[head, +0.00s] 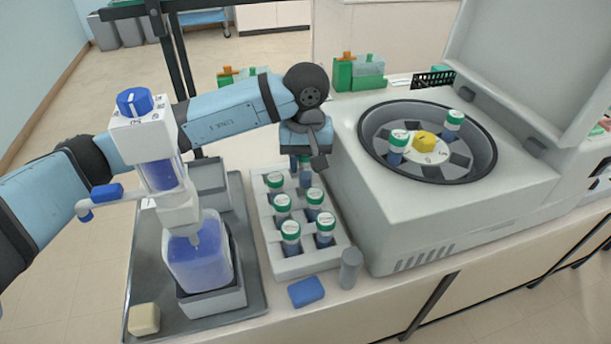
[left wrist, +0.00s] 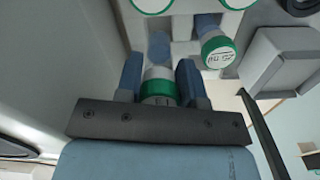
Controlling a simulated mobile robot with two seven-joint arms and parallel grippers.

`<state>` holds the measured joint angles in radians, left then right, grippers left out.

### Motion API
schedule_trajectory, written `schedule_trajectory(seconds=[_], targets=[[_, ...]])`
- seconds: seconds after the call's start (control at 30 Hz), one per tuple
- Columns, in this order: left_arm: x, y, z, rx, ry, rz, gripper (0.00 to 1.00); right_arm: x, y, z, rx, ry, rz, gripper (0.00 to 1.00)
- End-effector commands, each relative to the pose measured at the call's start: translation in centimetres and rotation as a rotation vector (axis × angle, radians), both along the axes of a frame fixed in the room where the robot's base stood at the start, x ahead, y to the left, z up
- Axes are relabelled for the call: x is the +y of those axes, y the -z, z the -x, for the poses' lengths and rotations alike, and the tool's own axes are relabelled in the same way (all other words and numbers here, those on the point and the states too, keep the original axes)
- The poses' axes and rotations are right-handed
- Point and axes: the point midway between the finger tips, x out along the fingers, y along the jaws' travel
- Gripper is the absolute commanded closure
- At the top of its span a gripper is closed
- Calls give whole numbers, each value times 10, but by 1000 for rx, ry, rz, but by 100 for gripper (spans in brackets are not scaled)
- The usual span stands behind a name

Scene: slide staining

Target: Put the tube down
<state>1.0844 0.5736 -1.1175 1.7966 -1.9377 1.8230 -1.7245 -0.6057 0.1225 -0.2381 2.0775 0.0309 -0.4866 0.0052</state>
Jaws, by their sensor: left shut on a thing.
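My left gripper (head: 304,157) is over the back right of the white tube rack (head: 301,262) and is shut on a tube (head: 305,178). In the left wrist view, the held tube's green and white cap (left wrist: 158,88) sits between the two blue fingers. The held tube points down at the rack's back right place. Whether its lower end is inside the hole or just above it, I cannot tell. Several other tubes with green-rimmed white caps, such as the front left one (head: 290,235), stand upright in the rack. My right gripper is not in view.
An open centrifuge (head: 450,215) stands right of the rack, with two tubes and a yellow knob in its rotor. A blue bottle with a dispenser (head: 197,262) stands on a grey tray at left. A blue block (head: 306,292) and a grey cylinder (head: 350,268) are in front.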

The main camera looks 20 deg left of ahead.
Motion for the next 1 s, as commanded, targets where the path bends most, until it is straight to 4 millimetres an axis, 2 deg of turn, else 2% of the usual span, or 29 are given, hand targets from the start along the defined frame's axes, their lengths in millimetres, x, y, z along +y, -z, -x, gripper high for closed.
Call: schedule_trajectory(seconds=[0.3, 0.87, 0.9, 0.97, 1.0], targets=[[0, 40, 1, 2, 0, 0, 87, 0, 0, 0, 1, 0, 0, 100], [0, 53, 0, 0, 1, 0, 87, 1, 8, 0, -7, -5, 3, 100], [0, 50, 0, 0, 1, 0, 56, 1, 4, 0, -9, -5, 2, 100], [0, 50, 0, 0, 1, 0, 42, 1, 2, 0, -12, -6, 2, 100], [0, 50, 0, 0, 1, 0, 39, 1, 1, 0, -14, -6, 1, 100]])
